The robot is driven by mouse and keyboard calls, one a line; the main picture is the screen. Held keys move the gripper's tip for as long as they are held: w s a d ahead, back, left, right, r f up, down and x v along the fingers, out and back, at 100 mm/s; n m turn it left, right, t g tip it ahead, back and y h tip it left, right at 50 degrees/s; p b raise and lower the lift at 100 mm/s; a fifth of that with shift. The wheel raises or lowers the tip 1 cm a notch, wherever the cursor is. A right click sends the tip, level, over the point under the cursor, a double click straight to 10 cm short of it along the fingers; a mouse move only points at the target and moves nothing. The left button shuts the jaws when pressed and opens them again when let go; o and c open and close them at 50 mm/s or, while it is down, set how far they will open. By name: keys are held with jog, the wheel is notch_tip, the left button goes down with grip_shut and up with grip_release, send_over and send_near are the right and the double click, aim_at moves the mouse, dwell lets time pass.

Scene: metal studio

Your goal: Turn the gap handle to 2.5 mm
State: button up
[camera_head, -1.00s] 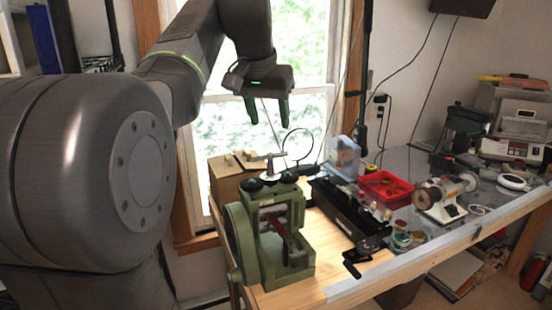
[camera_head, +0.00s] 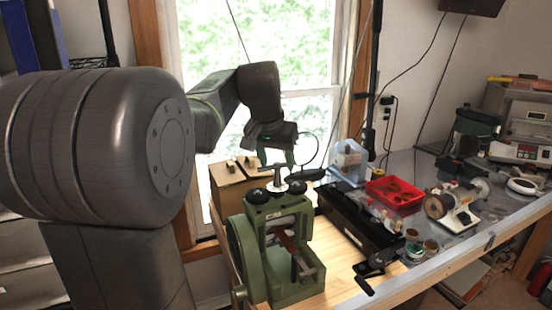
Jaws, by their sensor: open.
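The green rolling mill (camera_head: 279,250) stands upright on the left end of the wooden bench. The gap handle (camera_head: 277,181), a small metal T-bar on a pale round dial (camera_head: 296,187), sits on top between dark knobs. My gripper (camera_head: 276,160) points down just above and behind the handle. Its green fingers are open, one on each side of the handle's upper part as seen here. I cannot tell whether they touch it. The dial's markings are too small to read.
A long black device with a crank (camera_head: 370,270) lies right of the mill. A red tray (camera_head: 394,191), a bench grinder (camera_head: 455,200) and small jars (camera_head: 413,249) stand farther right.

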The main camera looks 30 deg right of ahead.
grip_shut()
dwell(0.4)
jog(key=n+y+p, duration=0.1)
jog(key=n+p, duration=0.1)
jog(key=n, duration=0.1)
jog(key=shift+s+d+t, duration=0.1)
jog(key=shift+s+t, duration=0.05)
jog(key=shift+t, duration=0.25)
jog(key=n+y+p, duration=0.1)
jog(key=n, duration=0.1)
jog(key=shift+d+n+p, duration=0.15)
jog(key=shift+n+p, duration=0.15)
jog(key=n+y+p, duration=0.1)
jog(key=n, duration=0.2)
jog(key=n+y+p, duration=0.1)
jog(key=n, duration=0.2)
jog(key=shift+s+d+f+t, duration=0.1)
jog(key=shift+d+f+t, duration=0.1)
jog(key=shift+t, duration=0.2)
